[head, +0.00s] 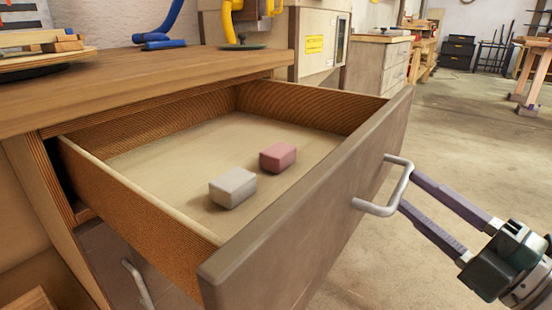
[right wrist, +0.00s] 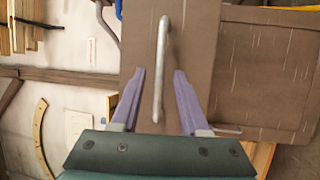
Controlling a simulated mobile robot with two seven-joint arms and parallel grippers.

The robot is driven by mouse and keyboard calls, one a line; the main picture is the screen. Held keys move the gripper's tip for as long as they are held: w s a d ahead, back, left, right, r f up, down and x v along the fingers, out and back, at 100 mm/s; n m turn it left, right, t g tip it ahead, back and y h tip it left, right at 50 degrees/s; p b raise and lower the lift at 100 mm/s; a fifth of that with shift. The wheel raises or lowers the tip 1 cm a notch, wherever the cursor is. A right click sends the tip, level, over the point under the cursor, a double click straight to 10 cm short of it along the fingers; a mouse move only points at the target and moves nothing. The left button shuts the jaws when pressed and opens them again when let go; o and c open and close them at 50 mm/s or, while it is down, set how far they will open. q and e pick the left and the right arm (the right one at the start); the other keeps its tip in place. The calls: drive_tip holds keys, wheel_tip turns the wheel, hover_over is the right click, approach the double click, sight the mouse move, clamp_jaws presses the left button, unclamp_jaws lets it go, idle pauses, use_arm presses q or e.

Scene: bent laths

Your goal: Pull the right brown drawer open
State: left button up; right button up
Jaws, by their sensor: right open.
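The brown drawer (head: 320,200) stands pulled well out from under the wooden bench top, its inside showing. Its bent metal handle (head: 398,190) is on the front face. My right gripper (head: 409,190) is open just in front of the handle, coming in from the lower right. In the right wrist view the handle bar (right wrist: 161,70) appears between the two spread purple fingers (right wrist: 160,73); neither finger is clearly touching it. A pale grey block (head: 233,187) and a dull red block (head: 278,157) lie inside the drawer. My left gripper is not in view.
The wooden bench top (head: 150,82) overhangs the drawer's back. A lower front with its own handle (head: 137,283) shows below at the left. The concrete floor (head: 450,130) right of the drawer is clear. Cabinets (head: 378,68) stand farther back.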

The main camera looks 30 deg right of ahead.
drive_tip(key=s+f, duration=0.1)
drive_tip(key=s, duration=0.5)
drive_tip(key=shift+s, duration=0.2)
drive_tip(key=shift+w+f, duration=0.1)
drive_tip(key=w+a+f+m+g+h, duration=0.2)
drive_tip(key=w+a+f+m+g, duration=0.4)
drive_tip(key=m+g, duration=0.25)
drive_tip(key=s+a+m+g+y, duration=0.2)
drive_tip(key=s+a+m+g, duration=0.4)
drive_tip(key=s+a+g, duration=0.25)
drive_tip(key=w+r+p+v, duration=0.1)
drive_tip(key=w+p+v, duration=0.5)
drive_tip(key=p+v, duration=1.8)
drive_tip(key=w+r+p+v, duration=0.2)
drive_tip(key=w+p+v, duration=0.3)
drive_tip(key=p+v, duration=2)
drive_tip(key=w+a+r+p+v, duration=0.1)
drive_tip(key=w+p+v, duration=0.5)
drive_tip(key=p+v, duration=1.9)
drive_tip(key=shift+w+r+t+p, duration=0.3)
drive_tip(key=shift+r+p, duration=0.25)
drive_tip(key=shift+p, duration=0.55)
